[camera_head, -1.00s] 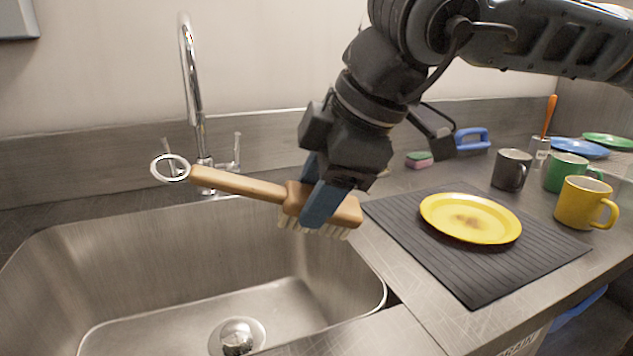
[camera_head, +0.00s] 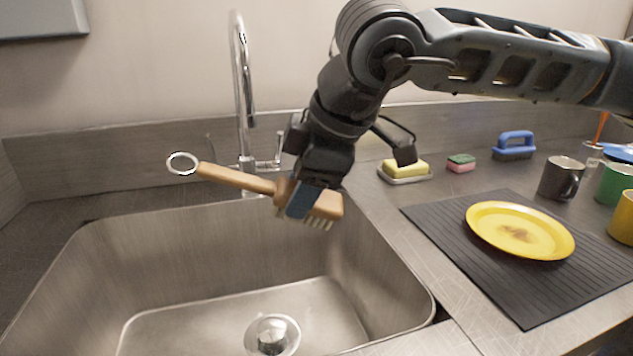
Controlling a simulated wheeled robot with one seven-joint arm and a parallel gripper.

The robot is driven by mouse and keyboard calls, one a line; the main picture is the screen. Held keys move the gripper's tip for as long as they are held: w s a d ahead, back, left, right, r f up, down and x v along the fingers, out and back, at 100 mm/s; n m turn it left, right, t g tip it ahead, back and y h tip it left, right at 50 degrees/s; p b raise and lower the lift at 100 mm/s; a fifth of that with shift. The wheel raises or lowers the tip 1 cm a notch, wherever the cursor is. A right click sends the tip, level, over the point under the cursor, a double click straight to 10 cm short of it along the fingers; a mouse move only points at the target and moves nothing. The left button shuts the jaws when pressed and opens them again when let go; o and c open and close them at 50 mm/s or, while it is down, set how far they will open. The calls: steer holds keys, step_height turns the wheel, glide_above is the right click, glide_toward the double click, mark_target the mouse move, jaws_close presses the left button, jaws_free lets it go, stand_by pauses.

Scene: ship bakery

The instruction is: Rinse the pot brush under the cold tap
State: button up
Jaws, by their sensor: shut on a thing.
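The pot brush (camera_head: 238,180) has a wooden handle with a metal ring at its left end and pale bristles facing down. My gripper (camera_head: 303,200) is shut on its wooden head and holds it in the air over the back of the sink (camera_head: 190,255). The handle points left and slightly up. The tap (camera_head: 243,85) is a tall chrome spout behind the sink. The brush handle passes in front of its base. A lever handle (camera_head: 268,164) shows to the right of the tap base. No water is visible. Which lever is the cold one, I cannot tell.
Right of the sink, a ribbed black mat (camera_head: 440,222) bears a stained yellow plate (camera_head: 520,231). Behind it are a yellow sponge (camera_head: 408,167) on a dish, a small pink-green sponge (camera_head: 461,162) and a blue-handled brush (camera_head: 515,143). Mugs stand at right. The basin is empty.

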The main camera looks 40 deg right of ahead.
mark_target(288, 179)
steer(key=shift+w+a, duration=0.2)
steer(key=shift+w, duration=0.55)
steer(key=shift+w+a+f, duration=0.2)
steer(key=shift+w+f, duration=0.2)
steer(key=shift+w, duration=0.35)
steer(key=shift+w+a+f+b, duration=0.1)
steer(key=shift+w+a+b, duration=0.1)
steer(key=shift+w, duration=0.5)
steer(key=shift+w+a+f+b, duration=0.1)
steer(key=shift+w+a, duration=0.1)
steer(key=shift+w, duration=0.5)
steer(key=shift+s+d+b, duration=0.35)
steer(key=shift+s+b, duration=0.1)
steer(key=shift+s, duration=0.85)
steer(key=shift+s+d+b, duration=0.35)
steer(key=shift+s+b, duration=0.05)
steer(key=shift+s, duration=0.85)
steer(key=shift+s+d+b, duration=0.35)
steer(key=shift+s+b, duration=0.1)
steer(key=shift+s, duration=0.85)
steer(key=shift+r, duration=0.1)
